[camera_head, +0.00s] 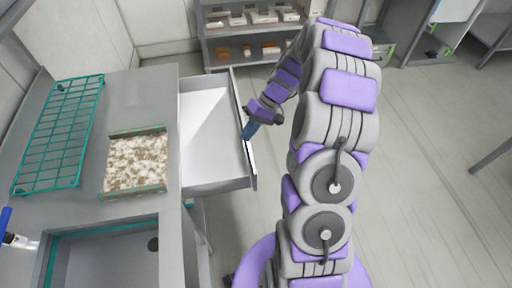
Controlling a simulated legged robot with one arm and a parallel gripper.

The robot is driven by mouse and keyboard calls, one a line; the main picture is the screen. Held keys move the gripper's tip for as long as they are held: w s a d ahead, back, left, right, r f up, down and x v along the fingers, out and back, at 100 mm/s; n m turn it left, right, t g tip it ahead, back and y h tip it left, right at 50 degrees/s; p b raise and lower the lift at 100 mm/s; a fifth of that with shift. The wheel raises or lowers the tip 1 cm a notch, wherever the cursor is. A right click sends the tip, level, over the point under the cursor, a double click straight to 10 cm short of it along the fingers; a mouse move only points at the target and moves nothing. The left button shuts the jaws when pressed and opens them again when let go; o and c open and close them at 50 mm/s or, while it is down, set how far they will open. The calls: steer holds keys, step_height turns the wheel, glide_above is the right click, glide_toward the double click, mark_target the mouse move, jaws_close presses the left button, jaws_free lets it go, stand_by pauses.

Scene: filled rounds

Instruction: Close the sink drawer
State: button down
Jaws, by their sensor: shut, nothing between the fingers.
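The sink drawer (203,140) is pulled open to the right from the grey sink counter (90,225). Its inside is pale and looks empty. My gripper (249,131) is shut, with blue fingertips pointing down at the drawer's front panel (244,150). The fingertips overlap the panel's upper edge in this view; I cannot tell whether they touch it. My grey and purple arm reaches in from the lower right and hides part of the floor.
A green wire rack (60,133) and a tray with brown-and-white contents (136,163) lie on the counter. A basin (105,262) is at the front left. Shelves with packages (250,30) stand at the back. Open floor (425,170) lies to the right.

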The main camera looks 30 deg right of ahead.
steer(key=w+d+f+m+t+y+p, duration=0.15)
steer(key=d+f+t+p, duration=0.25)
steer(key=d+f, duration=1.15)
steer(key=w+a+r+b+x, duration=0.1)
steer(key=x, duration=1)
steer(key=shift+a+r+m+b, duration=0.15)
steer(key=shift+r+m+b, duration=0.2)
steer(key=shift+r+m, duration=0.1)
